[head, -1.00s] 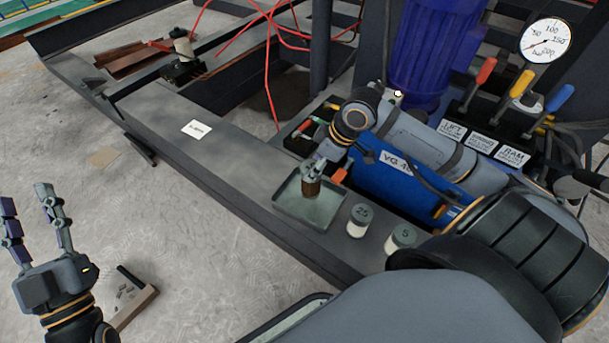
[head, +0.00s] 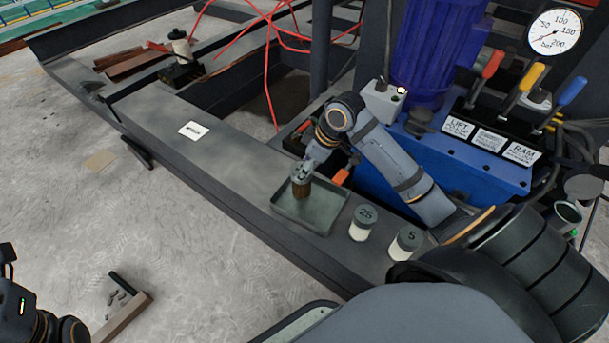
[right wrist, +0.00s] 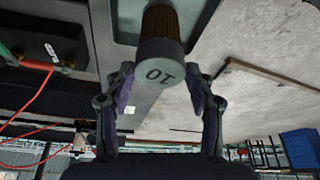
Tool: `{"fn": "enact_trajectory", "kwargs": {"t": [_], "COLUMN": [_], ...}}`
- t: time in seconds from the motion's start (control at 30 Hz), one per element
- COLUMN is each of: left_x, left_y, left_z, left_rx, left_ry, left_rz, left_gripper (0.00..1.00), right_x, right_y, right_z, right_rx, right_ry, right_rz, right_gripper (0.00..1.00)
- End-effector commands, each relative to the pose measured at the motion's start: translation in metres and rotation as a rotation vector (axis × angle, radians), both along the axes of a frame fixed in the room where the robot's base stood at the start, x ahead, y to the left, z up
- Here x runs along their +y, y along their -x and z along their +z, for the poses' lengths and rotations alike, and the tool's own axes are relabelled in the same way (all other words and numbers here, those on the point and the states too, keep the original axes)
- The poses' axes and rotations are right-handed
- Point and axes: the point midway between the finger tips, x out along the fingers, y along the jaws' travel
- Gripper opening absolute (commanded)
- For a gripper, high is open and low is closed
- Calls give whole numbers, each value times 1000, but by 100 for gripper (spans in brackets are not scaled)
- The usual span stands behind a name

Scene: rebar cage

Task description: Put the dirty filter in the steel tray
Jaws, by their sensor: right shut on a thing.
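The dirty filter (head: 302,189) is a brown pleated cylinder with a grey cap. In the right wrist view its cap (right wrist: 159,75) reads 10. My right gripper (head: 304,170) is shut on the cap, with a finger on each side of it in the right wrist view (right wrist: 163,88). The filter is upright within the outline of the steel tray (head: 325,213), a shallow grey-green tray on the dark beam. I cannot tell whether its bottom touches the tray floor. My left gripper (head: 14,285) is cut off at the left edge, so its fingers cannot be judged.
Two pale filters with grey caps, marked 25 (head: 362,224) and 5 (head: 405,243), stand right of the tray. An orange-handled tool (head: 341,177) lies behind it. A blue power unit (head: 385,190) with levers stands beyond. A white label (head: 193,130) lies on the beam.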

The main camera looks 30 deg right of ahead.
Motion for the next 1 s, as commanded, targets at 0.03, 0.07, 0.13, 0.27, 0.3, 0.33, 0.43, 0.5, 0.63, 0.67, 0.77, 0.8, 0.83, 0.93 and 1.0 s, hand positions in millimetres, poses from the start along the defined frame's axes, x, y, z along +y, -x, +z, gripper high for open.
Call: {"fn": "enact_trajectory", "kwargs": {"t": [0.03, 0.07, 0.13, 0.27, 0.3, 0.33, 0.43, 0.5, 0.63, 0.67, 0.77, 0.8, 0.83, 0.93, 1.0], "left_x": [0, 0, 0, 0, 0, 0, 0, 0, 0, 0, 0, 0, 0, 0, -1], "left_y": [0, 0, -1, -1, -1, -1, -1, -1, -1, -1, -1, -1, -1, -1, -1], "left_z": [-5, -8, -16, -20, -19, -18, -18, -17, -17, -17, -17, -17, -17, -17, -18], "left_rx": [0, 1, 0, 1, 1, 1, 1, 1, 0, 0, 0, 0, 0, 0, 3], "left_ry": [0, 0, 0, 0, 0, 0, 0, 0, 0, 0, 0, 0, 0, 0, -1], "left_rz": [2, 3, 8, 13, 13, 13, 13, 13, 13, 13, 13, 13, 13, 13, 12], "left_gripper": [40, 40, 40, 40, 40, 40, 40, 40, 40, 40, 40, 40, 40, 40, 40], "right_x": [2, 2, 2, 2, 2, 2, 1, 2, 1, 1, 1, 1, 1, 1, 1], "right_y": [-3, -3, -2, -3, -3, -3, -3, -3, -3, -3, -3, -3, -3, -3, -3], "right_z": [-6, -11, -25, -36, -34, -33, -33, -34, -35, -35, -35, -35, -35, -35, -35], "right_rx": [0, 3, 3, 1, 0, 0, 0, 1, 2, 2, 2, 2, 2, 1, 0], "right_ry": [-6, -5, -3, -3, -2, -2, -2, -3, -2, -2, -2, -2, -2, -1, -2], "right_rz": [0, 0, 1, 1, 1, 1, 1, 1, 1, 1, 1, 1, 1, 1, 1], "right_gripper": [0, 0, 0, 0, 0, 0, 0, 0, 67, 71, 78, 78, 78, 78, 78]}}
